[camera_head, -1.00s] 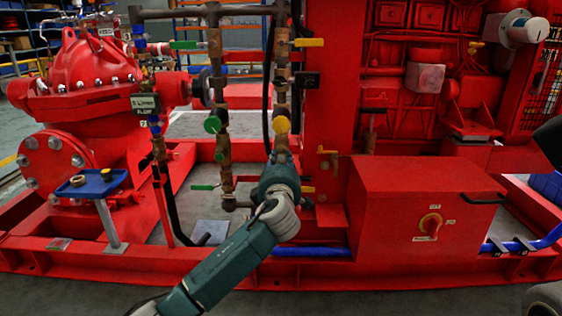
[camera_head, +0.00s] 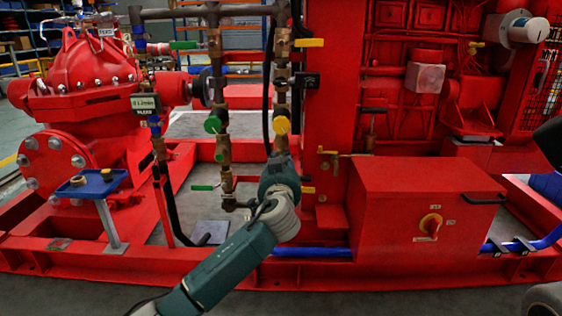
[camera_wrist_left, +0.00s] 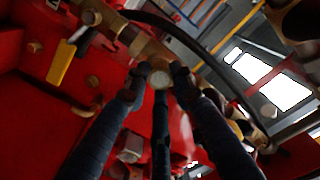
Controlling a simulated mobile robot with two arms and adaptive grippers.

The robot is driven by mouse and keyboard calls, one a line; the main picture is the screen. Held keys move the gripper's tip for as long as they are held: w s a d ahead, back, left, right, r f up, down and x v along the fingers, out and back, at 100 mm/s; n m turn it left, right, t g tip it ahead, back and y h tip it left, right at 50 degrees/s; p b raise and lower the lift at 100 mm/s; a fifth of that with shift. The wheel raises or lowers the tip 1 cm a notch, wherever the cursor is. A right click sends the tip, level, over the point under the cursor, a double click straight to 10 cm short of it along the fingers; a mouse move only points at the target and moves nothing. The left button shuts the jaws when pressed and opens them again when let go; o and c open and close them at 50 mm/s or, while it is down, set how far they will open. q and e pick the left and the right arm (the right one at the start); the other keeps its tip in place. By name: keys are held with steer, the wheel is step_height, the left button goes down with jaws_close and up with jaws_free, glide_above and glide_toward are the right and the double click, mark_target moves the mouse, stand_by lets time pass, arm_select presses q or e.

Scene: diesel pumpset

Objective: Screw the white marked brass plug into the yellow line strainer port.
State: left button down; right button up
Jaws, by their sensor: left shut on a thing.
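My left gripper (camera_head: 280,162) reaches up to the lower end of the right-hand brass pipe column, just below the yellow round marker (camera_head: 281,125) of the strainer. In the left wrist view, its dark fingers (camera_wrist_left: 160,72) are closed around a small round plug with a pale end face (camera_wrist_left: 160,80). The plug is against or very near the brass pipework; I cannot tell how far it sits in the port. In the head view the plug is hidden by the gripper.
A green round marker (camera_head: 212,125) sits on the neighbouring pipe column. A blue tray (camera_head: 118,178) on a post holds small parts at the left. Yellow and green valve handles stick out nearby.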

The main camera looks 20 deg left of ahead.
arm_select(q)
steer(key=shift+m, duration=1)
steer(key=shift+r, duration=0.1)
steer(key=m, duration=2.4)
steer(key=shift+p, duration=0.4)
